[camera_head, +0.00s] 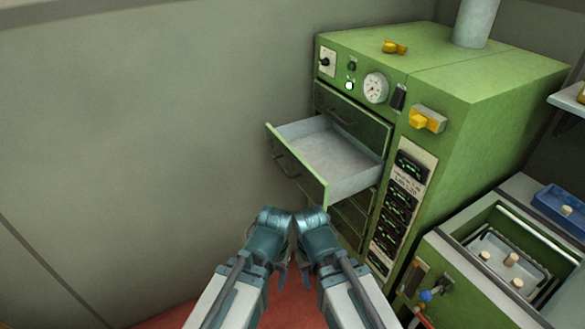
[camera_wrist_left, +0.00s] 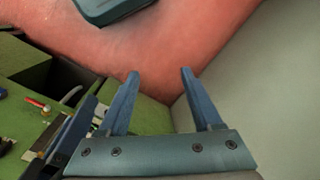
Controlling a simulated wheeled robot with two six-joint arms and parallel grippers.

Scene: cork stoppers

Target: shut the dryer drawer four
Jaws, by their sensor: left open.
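The green dryer (camera_head: 470,110) stands at right of centre in the head view. One of its drawers (camera_head: 302,170) is pulled well out toward the left; its pale inside looks empty, and its green front carries a dark handle. A shut drawer (camera_head: 360,122) sits above it, and other shut fronts (camera_head: 350,215) are partly visible below. No number for the open drawer is readable. My left gripper (camera_head: 281,279) is below and in front of the open drawer, apart from it. In the left wrist view its fingers (camera_wrist_left: 158,72) are spread and empty. My right gripper (camera_head: 304,278) is close beside it, its jaws unclear.
A green machine (camera_head: 470,275) with corks on a metal tray stands at the lower right, beside a blue tray (camera_head: 562,205). A grey wall (camera_head: 140,130) fills the left. Red floor (camera_head: 170,318) shows below my arms.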

